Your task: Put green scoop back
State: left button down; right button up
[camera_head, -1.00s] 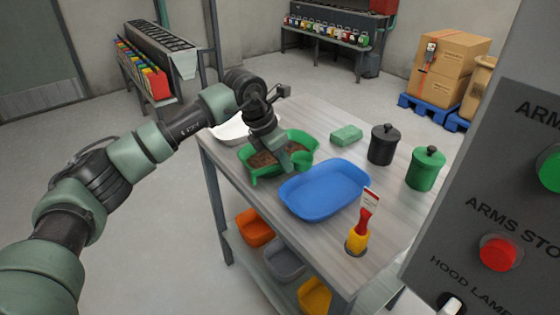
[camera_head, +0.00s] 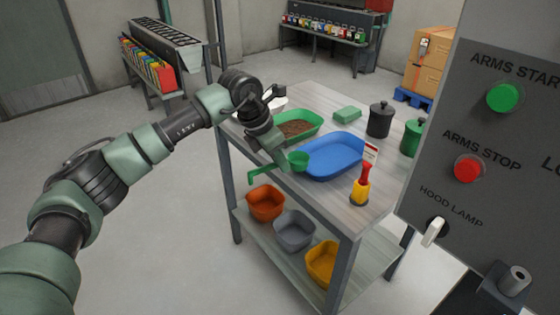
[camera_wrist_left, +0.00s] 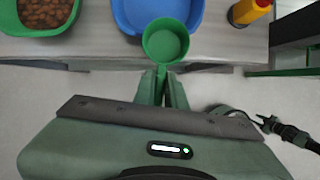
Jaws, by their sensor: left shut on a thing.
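The green scoop (camera_head: 299,160) is held by my left gripper (camera_head: 284,168) at the table's near left edge, just in front of the blue tray (camera_head: 335,160). Its green handle sticks out to the left, past the table edge. In the left wrist view the scoop's cup (camera_wrist_left: 166,42) looks empty, and the fingers (camera_wrist_left: 163,82) are shut on the handle just behind it. A green tray (camera_head: 310,118) of brown pellets sits behind the gripper, partly hidden by my arm. My right gripper is not in view.
Orange (camera_head: 265,202), grey (camera_head: 294,229) and yellow (camera_head: 322,262) bins sit on the lower shelf. A control panel (camera_head: 490,130) is at right.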

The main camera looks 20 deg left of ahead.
pick_arm(q)
jog(key=s+f+m+g+y, duration=0.1)
jog(key=s+f+m+g, duration=0.1)
jog(key=s+f+m, duration=0.4)
jog(key=s+f+m+g+y, duration=0.1)
jog(key=s+f+m+g, duration=0.2)
jog(key=s+m, duration=0.9)
jog(key=s+f+m+g+y, duration=0.1)
jog(key=s+f+m+g, duration=0.2)
jog(key=s+f+m, duration=0.6)
jog(key=s, duration=0.3)
jog(key=shift+s+f+m, duration=0.3)
jog(key=shift+s+f, duration=0.1)
